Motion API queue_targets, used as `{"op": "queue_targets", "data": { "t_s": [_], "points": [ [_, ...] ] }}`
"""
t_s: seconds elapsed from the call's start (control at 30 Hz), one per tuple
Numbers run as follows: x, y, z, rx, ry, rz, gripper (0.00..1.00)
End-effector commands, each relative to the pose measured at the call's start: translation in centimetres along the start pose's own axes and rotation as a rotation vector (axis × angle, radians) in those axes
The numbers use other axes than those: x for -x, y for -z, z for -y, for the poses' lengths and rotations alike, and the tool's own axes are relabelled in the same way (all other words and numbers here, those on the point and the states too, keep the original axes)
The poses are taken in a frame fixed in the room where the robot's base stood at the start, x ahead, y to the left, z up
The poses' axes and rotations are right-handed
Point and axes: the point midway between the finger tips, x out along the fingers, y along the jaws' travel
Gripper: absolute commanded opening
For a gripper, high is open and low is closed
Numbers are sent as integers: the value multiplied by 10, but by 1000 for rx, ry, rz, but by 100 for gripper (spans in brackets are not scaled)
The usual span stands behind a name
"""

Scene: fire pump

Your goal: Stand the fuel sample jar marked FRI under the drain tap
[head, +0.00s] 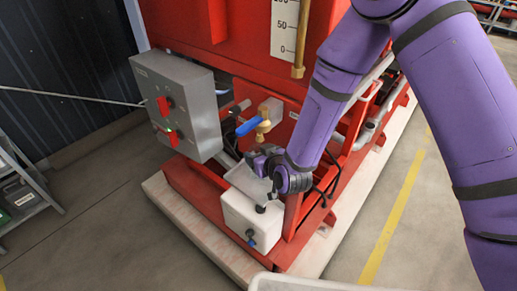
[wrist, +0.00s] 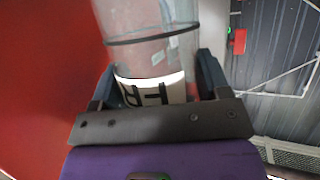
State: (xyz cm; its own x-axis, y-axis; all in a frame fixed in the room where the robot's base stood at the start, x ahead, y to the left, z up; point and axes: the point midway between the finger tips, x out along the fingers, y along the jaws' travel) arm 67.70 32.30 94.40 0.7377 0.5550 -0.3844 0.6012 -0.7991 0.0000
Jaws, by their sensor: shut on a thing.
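My gripper (head: 270,170) is shut on a clear jar (wrist: 150,55), seen close in the wrist view. The jar has a dark ring around it and a white label with black letters, partly covered by the jaws; the letters I can make out fit FRI. In the head view the jar is hard to pick out at the gripper, and its tilt cannot be told. The drain tap (head: 262,124) is brass with a blue lever and sits on the red pump unit. My gripper is below the tap, just above a white box (head: 245,222).
A grey control box (head: 180,107) with red switches stands left of the tap. The red frame (head: 199,192) rests on a pale plinth (head: 178,207). A shelf (head: 20,190) stands at the far left. The floor between shelf and plinth is clear.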

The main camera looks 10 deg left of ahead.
Motion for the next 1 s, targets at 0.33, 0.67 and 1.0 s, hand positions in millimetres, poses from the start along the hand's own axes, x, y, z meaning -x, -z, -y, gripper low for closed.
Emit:
{"op": "queue_targets", "data": {
  "t_s": [0.33, 0.67, 1.0],
  "points": [
    [4, -12, 6, 0, 2, -2, 28],
    [3, -14, 5, 0, 2, -2, 95],
    [4, -11, 5, 0, 1, -2, 95]
  ]
}}
